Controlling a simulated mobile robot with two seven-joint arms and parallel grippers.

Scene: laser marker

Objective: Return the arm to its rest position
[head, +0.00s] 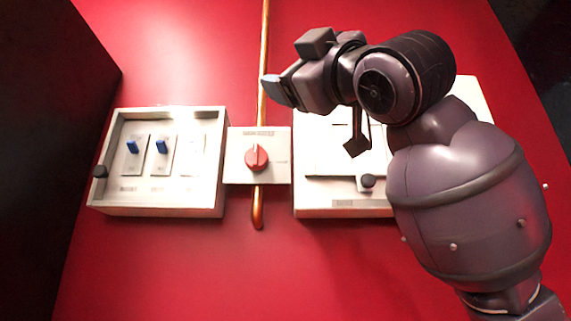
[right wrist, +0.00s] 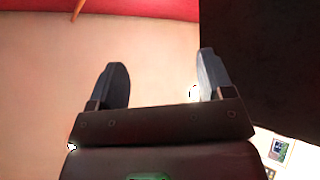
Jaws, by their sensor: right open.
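My right arm (head: 468,190) comes in from the right of the head view and reaches up and to the left over the right white box (head: 312,198). My right gripper (head: 277,92) is raised at the upper middle, near the copper pipe in the picture; its gap from the wall cannot be told. In the right wrist view my right gripper (right wrist: 163,82) has its two fingers wide apart, with nothing between them but a plain pale surface behind. My left gripper is not in view.
A left white box (head: 160,211) holds two blue switches (head: 147,146). A red knob (head: 257,157) sits on a pale plate before a copper pipe (head: 264,45). The arm hides part of the right box. A dark block (right wrist: 262,65) fills the wrist view's right side.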

